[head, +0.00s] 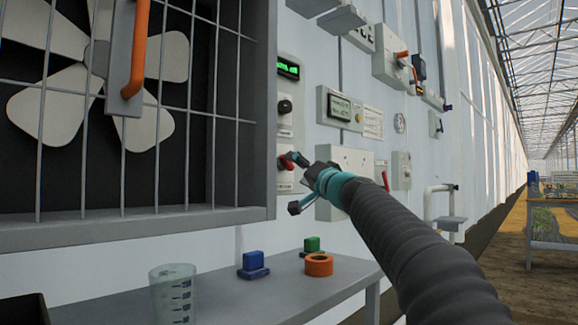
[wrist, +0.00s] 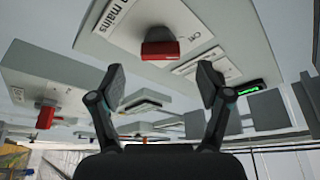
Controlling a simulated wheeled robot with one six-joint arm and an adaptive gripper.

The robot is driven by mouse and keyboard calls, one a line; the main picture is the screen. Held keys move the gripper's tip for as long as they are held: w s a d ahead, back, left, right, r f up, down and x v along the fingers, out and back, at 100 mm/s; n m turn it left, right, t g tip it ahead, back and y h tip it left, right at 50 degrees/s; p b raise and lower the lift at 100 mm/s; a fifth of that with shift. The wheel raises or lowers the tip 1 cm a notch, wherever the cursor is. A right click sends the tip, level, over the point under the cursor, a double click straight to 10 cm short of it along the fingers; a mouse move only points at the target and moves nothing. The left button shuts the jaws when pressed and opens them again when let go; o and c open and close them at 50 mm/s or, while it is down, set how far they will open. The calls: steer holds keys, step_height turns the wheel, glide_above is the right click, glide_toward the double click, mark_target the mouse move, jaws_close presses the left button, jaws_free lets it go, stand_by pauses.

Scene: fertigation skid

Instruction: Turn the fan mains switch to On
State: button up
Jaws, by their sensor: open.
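The fan mains switch, a red knob (wrist: 160,48), sits on a pale plate (wrist: 118,22) in the wrist view. Lettering ending in "mains" is beside it, with a partly readable word on its other side. In the head view the red knob (head: 285,164) shows on the wall panel right of the fan, partly covered by a finger. My gripper (wrist: 160,88) is open and empty, its two fingers spread either side of the knob's line, with the knob beyond the tips. My gripper also shows at the panel in the head view (head: 294,183). Contact cannot be told.
A caged fan (head: 100,90) with an orange handle (head: 138,50) stands left. A black knob (head: 285,106) and green display (head: 288,68) are above the switch. Another red switch (wrist: 46,116) is nearby. A shelf (head: 225,300) below holds a beaker (head: 172,293), blue block (head: 253,265) and orange ring (head: 319,264).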

mark_target(289, 164)
steer(key=p+x, duration=0.2)
steer(key=x, duration=0.2)
steer(key=shift+r, duration=0.15)
steer(key=shift+w+a+p, duration=0.4)
steer(key=shift+w+a, duration=0.05)
steer(key=shift+w, duration=0.1)
steer(key=c, duration=1.2)
